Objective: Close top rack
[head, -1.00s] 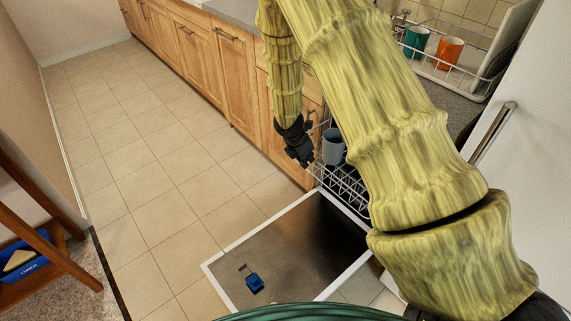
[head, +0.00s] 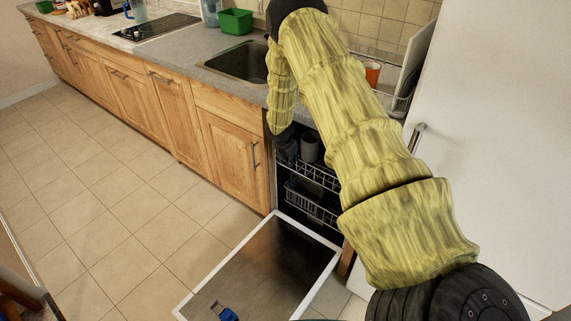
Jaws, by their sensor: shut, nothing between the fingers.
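The dishwasher's top rack (head: 317,172) sits at the opening under the counter, mostly inside the machine and partly hidden behind my arm. A grey mug (head: 310,147) stands in it. My gripper (head: 288,152) is shut and empty at the left front of the rack, beside the mug. Whether it touches the rack I cannot tell. The lower rack (head: 310,205) with a basket shows below, inside the machine. The dishwasher door (head: 262,268) lies folded down, with a blue item (head: 226,312) on its near end.
Wooden cabinets (head: 170,110) run left along the wall, with a sink (head: 238,62) and a green bin (head: 236,21) above. A white fridge (head: 490,140) stands to the right. The tiled floor (head: 110,200) at left is clear.

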